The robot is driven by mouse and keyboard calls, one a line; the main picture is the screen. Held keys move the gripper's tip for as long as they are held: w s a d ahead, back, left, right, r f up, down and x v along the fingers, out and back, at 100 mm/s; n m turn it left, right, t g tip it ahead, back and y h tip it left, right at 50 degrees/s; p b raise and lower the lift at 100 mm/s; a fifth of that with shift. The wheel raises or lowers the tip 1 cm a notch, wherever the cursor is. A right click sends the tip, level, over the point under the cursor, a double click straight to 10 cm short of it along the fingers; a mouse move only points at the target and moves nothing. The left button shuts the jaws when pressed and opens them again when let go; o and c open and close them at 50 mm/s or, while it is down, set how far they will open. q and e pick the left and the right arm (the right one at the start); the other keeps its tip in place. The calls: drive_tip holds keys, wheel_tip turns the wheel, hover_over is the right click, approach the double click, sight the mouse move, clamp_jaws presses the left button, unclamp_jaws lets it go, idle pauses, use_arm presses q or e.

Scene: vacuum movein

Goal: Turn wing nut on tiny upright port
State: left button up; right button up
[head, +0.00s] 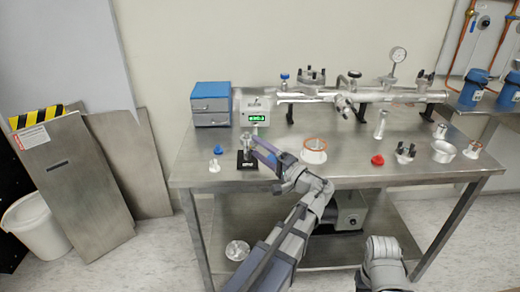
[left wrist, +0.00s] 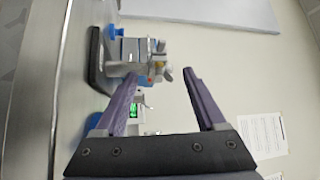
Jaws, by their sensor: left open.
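The tiny upright port (head: 248,143) is a small metal fitting on a black base (head: 246,161) at the left front of the steel table. It also shows in the left wrist view (left wrist: 130,50), turned on its side, with the black base (left wrist: 96,60) at left. A small silver wing nut (left wrist: 165,74) with a yellowish part beside it shows on the port's clamp. My left gripper (head: 262,148) is open at the port's right side. In the left wrist view its purple fingertips (left wrist: 162,76) lie on either side of the wing nut; contact cannot be told. My right gripper is out of view.
A blue drawer box (head: 211,104) and a gauge controller with green display (head: 256,118) stand behind. A blue-topped part (head: 217,150) is left of the port. An orange-ringed flange (head: 314,150) and red part (head: 377,160) stand right. A metal manifold (head: 360,96) spans the back.

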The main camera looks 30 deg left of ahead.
use_arm(q)
drive_tip(key=shift+c, duration=0.3)
clamp_jaws()
drive_tip(key=shift+r+m+h+p, duration=0.3)
drive_tip(key=shift+m+h+p, duration=0.15)
drive_tip(key=shift+p, duration=0.75)
drive_tip(key=shift+f+m+p, duration=0.15)
drive_tip(key=shift+m+p, duration=0.1)
drive_tip(key=shift+p, duration=0.05)
drive_tip(key=shift+f, duration=0.1)
drive_tip(key=shift+o, duration=0.3)
unclamp_jaws()
drive_tip(key=shift+d, duration=0.1)
